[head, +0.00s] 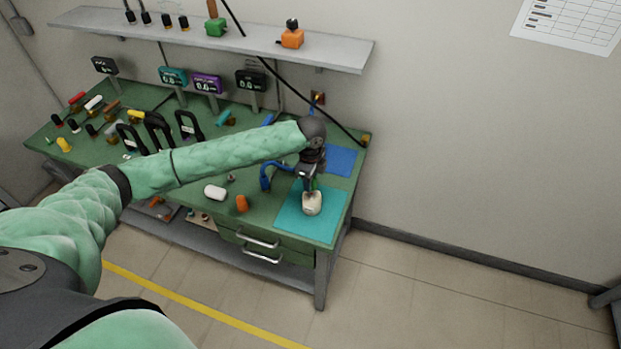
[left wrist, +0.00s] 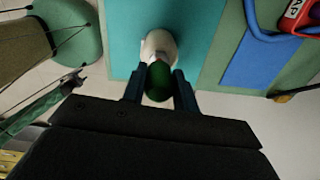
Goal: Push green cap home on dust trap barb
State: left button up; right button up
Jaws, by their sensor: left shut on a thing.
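My left gripper (head: 311,188) is over the teal mat (head: 295,222) at the right end of the green bench. In the left wrist view the left gripper (left wrist: 159,80) is shut on the green cap (left wrist: 158,82), with one finger on each side. The cream-white dust trap (head: 312,204) sits on the teal mat right below the fingers. The dust trap also shows in the left wrist view (left wrist: 157,43), just past the cap. The barb is hidden by the cap and fingers, so I cannot tell how far the cap is on it. My right gripper is not in view.
A blue mat (head: 340,160) lies behind the teal mat. A white rounded piece (head: 215,192) and an orange piece (head: 242,203) lie left of the teal mat. Several tools and displays fill the bench's left and back. A shelf (head: 330,52) runs above.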

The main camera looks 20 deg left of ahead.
pick_arm(q)
jog(key=shift+f, duration=1.3)
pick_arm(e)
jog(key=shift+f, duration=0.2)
pick_arm(q)
jog(key=o, duration=1)
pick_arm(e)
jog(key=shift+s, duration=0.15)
pick_arm(q)
jog(key=shift+r+b, duration=0.15)
jog(key=shift+b, duration=0.35)
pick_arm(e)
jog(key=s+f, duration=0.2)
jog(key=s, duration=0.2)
pick_arm(q)
notch_tip(320, 180, up, 6)
jog(key=b, duration=0.2)
jog(key=shift+r+b, duration=0.15)
jog(key=shift+b, duration=0.25)
jog(key=shift+r, duration=0.55)
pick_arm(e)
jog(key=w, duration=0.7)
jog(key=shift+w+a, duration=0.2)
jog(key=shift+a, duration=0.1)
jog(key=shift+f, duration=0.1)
